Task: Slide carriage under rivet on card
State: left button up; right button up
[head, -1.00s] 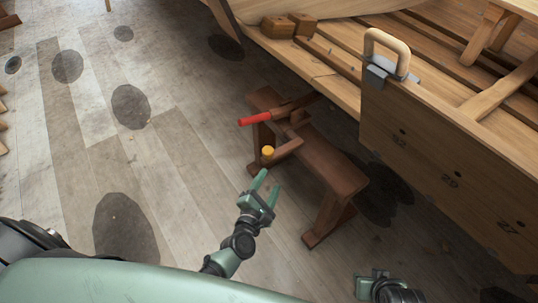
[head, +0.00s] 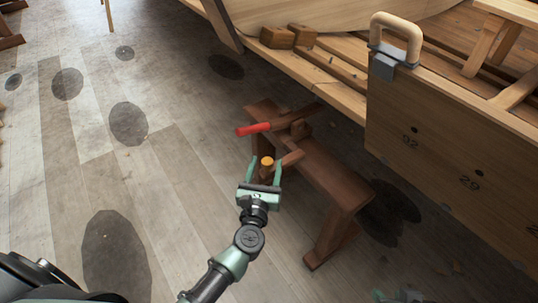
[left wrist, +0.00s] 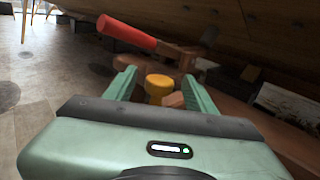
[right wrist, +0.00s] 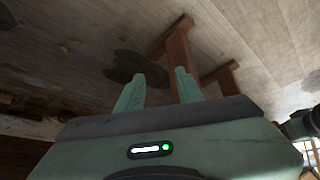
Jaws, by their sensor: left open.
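A dark wooden bench (head: 325,170) stands on the floor beside the hull. On it is a wooden carriage-like block with an arm (head: 292,158) and a yellow-orange knob (head: 267,161). A red-handled tool (head: 253,129) lies across the bench. My left gripper (head: 265,168) is open, its fingers on either side of the knob in the head view. In the left wrist view the knob (left wrist: 158,87) shows between the spread fingers; contact cannot be told. My right gripper (right wrist: 157,84) is open and empty; only its edge shows low in the head view. No rivet or card is clearly identifiable.
A numbered board (head: 440,150) with dark spots stands right of the bench, with a grey clamp with a wooden loop handle (head: 396,40) on its top edge. Wooden blocks (head: 277,37) lie on the hull plank.

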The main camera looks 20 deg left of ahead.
pick_arm(q)
jog(key=w, duration=0.5)
jog(key=shift+a, duration=0.35)
pick_arm(e)
jog(key=shift+w+a+r+t, duration=0.15)
jog(key=shift+w+t, duration=0.1)
jog(key=shift+w, duration=0.2)
jog(key=shift+w+a+r+t, duration=0.15)
jog(key=shift+w+t, duration=0.1)
jog(key=shift+w, duration=0.15)
pick_arm(q)
grip_shut()
jog(key=shift+d, duration=0.1)
